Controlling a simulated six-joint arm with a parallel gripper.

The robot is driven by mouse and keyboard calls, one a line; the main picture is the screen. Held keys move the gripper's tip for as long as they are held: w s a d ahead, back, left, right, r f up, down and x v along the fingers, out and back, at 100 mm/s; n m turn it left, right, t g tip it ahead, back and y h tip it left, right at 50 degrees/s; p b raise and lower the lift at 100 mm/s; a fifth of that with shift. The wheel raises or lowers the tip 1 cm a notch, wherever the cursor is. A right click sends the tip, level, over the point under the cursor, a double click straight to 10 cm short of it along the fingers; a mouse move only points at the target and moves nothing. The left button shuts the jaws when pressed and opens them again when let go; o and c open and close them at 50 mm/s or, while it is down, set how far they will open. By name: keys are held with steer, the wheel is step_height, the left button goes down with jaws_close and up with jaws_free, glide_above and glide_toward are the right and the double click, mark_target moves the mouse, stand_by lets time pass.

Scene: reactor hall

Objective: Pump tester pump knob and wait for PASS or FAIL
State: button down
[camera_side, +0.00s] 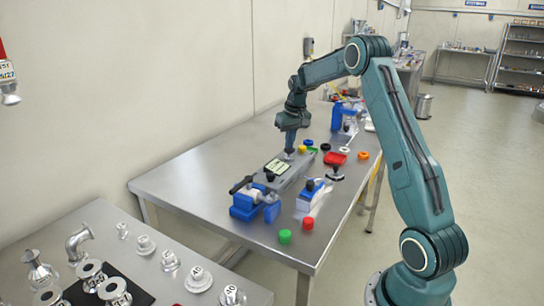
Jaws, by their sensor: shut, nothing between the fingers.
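The tester looks like a grey box (291,178) with a pale green display (277,167), lying on the steel table. Any text on the display is too small to read. My gripper (290,151) points down at the far end of the tester, shut, with nothing seen in it. Its tips are at or just above the tester's top; I cannot tell whether they touch it. A small dark round part (270,175) shows at the tester's near left end. I cannot tell which part is the pump knob; it may be hidden behind my gripper.
Blue clamp-like devices (245,207) stand in front of the tester, with a blue-and-white block (311,196) to the right. Green (285,237) and red (307,223) caps sit near the front edge. Metal fittings fill the near-left table.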

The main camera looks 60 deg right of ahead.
steer(key=shift+f, duration=0.75)
steer(key=shift+r, duration=2.25)
step_height(320, 180, up, 5)
stand_by(0.3)
